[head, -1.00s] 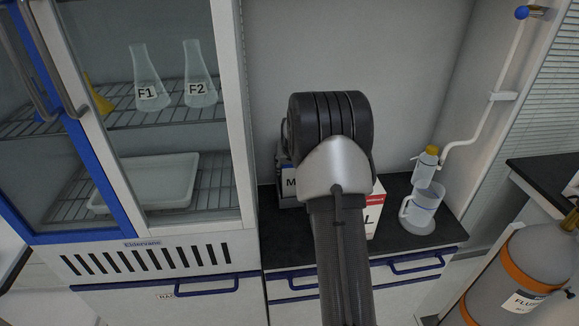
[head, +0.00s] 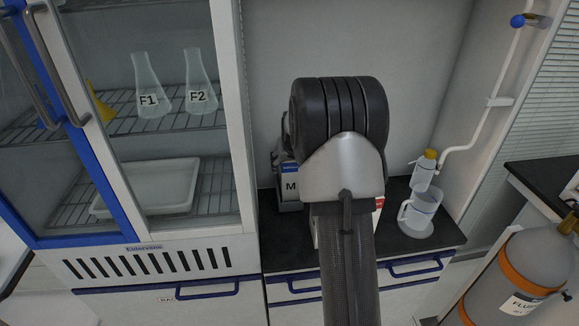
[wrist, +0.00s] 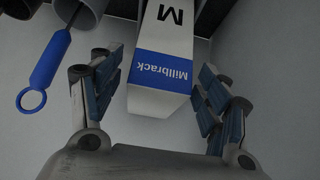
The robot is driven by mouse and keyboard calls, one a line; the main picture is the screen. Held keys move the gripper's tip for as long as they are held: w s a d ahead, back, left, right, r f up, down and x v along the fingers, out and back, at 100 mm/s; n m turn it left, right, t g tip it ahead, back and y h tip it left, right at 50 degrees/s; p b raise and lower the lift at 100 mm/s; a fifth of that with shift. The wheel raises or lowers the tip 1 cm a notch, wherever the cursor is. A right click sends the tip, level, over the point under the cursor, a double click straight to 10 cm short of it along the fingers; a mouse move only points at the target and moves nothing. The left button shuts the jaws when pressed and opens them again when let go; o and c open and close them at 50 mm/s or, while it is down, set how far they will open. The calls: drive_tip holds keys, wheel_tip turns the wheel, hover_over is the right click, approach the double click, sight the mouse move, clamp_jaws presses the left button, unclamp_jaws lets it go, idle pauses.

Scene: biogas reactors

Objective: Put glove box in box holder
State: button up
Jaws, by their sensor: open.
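A white box marked M (head: 290,186) stands on the dark counter at the back wall, partly hidden behind my arm. A second box, white and red (head: 379,203), is almost fully covered by my arm. I cannot make out a box holder clearly.
A clear jug (head: 418,214) and a yellow-capped bottle (head: 425,170) stand at the counter's right. A glass cabinet (head: 150,225) is on the left.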

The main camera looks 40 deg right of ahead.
drive_tip(key=p+v, duration=0.1)
drive_tip(key=v, duration=0.5)
drive_tip(key=shift+s+r, duration=0.2)
drive_tip(key=shift+r, duration=0.05)
drive_tip(key=shift+a, duration=0.1)
